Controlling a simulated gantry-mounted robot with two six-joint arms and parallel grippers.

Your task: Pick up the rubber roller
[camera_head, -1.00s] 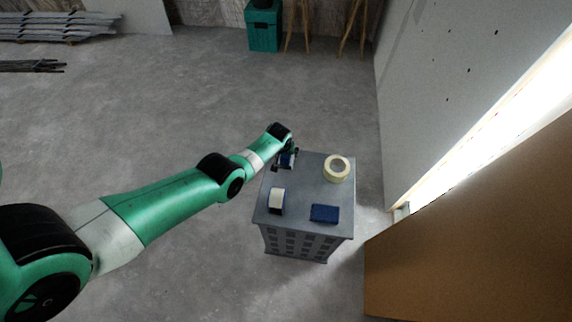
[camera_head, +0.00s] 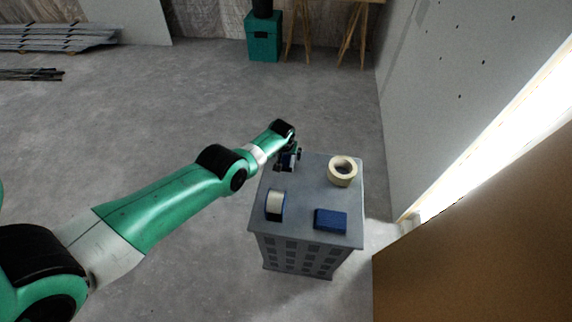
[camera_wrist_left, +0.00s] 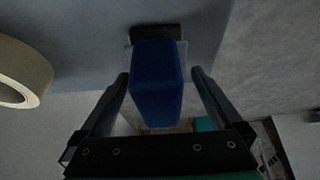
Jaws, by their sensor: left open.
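The rubber roller, with a blue block-like handle (camera_wrist_left: 157,85) and a dark roller end (camera_wrist_left: 156,33), shows in the left wrist view. In the head view it is a small blue patch (camera_head: 288,161) at the far left corner of the grey cabinet top, partly hidden by my gripper. My left gripper (camera_wrist_left: 160,75) is open. Its two fingers stand either side of the blue handle, with a visible gap on each side. In the head view the left gripper (camera_head: 289,156) is over that cabinet corner. My right gripper is not in view.
The grey cabinet (camera_head: 305,195) also carries a cream tape roll (camera_head: 342,172), a white-and-blue item (camera_head: 275,205) and a blue block (camera_head: 330,219). A brown panel (camera_head: 480,240) and a pale wall (camera_head: 430,90) stand to the right.

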